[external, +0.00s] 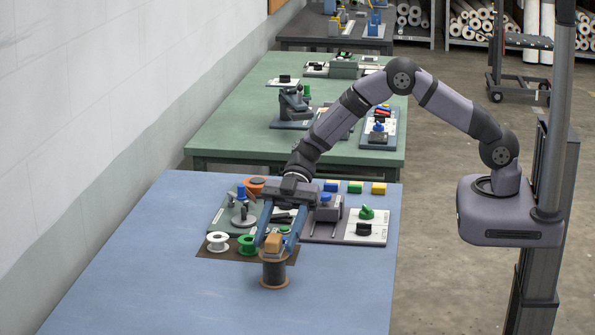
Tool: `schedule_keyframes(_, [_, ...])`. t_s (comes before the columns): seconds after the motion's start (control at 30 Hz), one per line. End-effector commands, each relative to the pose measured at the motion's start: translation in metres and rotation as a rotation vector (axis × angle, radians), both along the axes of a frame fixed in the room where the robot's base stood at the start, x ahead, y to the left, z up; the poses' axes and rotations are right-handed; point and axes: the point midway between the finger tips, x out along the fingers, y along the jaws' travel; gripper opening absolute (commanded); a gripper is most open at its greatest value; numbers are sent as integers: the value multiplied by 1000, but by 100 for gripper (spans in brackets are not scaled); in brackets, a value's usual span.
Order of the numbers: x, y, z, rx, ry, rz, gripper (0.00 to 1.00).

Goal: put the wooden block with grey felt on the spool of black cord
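The wooden block (273,243) is a small orange-brown piece between my gripper's two blue fingers. It is just above the top of the spool of black cord (274,270), which stands upright on the blue table near a dark brown mat. I cannot tell whether the block touches the spool's top. The grey felt cannot be made out. My gripper (275,245) points down with one finger at each side of the block. Whether the fingers press on it or stand slightly apart is too small to tell.
A white spool (217,241) and a green spool (246,244) stand on the brown mat (231,254), left of the black spool. Fixtures and a panel with a green knob (367,213) stand behind. The blue table's front (180,290) is clear.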

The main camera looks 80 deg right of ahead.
Motion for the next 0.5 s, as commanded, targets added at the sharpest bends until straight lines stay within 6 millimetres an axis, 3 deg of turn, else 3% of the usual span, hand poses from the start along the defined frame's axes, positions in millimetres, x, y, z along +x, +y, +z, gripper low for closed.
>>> schedule_keyframes(0.37, [0, 0, 5, 0, 1, 0, 50])
schedule_keyframes(0.5, [-1, -18, 9, -1, -3, -4, 50])
